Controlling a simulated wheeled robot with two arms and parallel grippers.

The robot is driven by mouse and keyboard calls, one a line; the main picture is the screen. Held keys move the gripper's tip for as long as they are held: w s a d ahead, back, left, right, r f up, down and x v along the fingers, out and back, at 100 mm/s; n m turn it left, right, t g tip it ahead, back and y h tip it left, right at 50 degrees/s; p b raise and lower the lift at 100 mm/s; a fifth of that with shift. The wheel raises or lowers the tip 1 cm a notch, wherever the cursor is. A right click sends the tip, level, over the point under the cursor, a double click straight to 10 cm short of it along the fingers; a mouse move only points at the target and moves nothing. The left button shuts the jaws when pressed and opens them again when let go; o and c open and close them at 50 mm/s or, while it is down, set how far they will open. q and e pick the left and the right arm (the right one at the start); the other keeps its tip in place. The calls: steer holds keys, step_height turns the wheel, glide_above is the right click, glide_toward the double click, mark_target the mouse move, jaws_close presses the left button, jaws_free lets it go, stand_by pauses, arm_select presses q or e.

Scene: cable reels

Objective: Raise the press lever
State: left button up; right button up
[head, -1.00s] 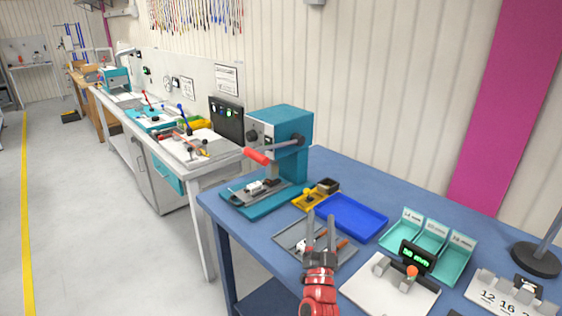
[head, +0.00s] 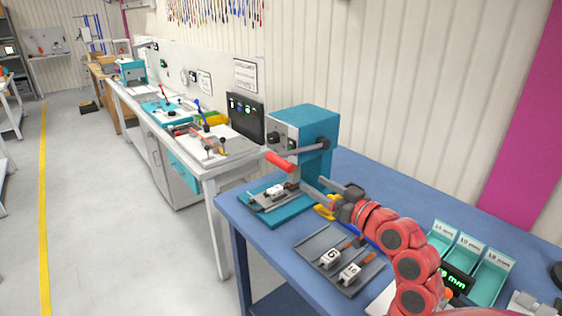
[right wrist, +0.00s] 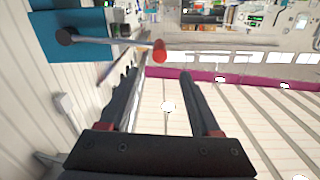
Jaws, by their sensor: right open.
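The teal press (head: 318,122) stands at the left end of the blue table. Its grey lever (head: 308,149) slopes down to the left from a pivot on the press's side and ends in a red handle (head: 280,161). My right gripper (head: 311,182) is open and empty, just right of and below the red handle, apart from it. In the right wrist view the red handle (right wrist: 160,51) shows beyond the spread fingertips (right wrist: 158,72), with the lever rod (right wrist: 115,41) running left to the press (right wrist: 75,22). My left gripper is not in view.
A grey tray (head: 325,240) with white numbered blocks lies in front of the press base (head: 262,208). A yellow piece (head: 324,212) is partly hidden under my gripper. Teal bins (head: 465,252) stand at the right. The space left of the handle is clear.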

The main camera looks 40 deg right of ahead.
mark_target(281, 163)
steer(key=w+p, duration=0.1)
steer(key=w, duration=0.3)
steer(key=w+p, duration=0.1)
steer(key=w, duration=0.3)
steer(key=w+a+p, duration=0.1)
steer(key=w, duration=0.4)
steer(key=shift+r+p, duration=0.15)
steer(key=shift+p, duration=0.25)
steer(key=shift+w, duration=0.7)
jaws_close()
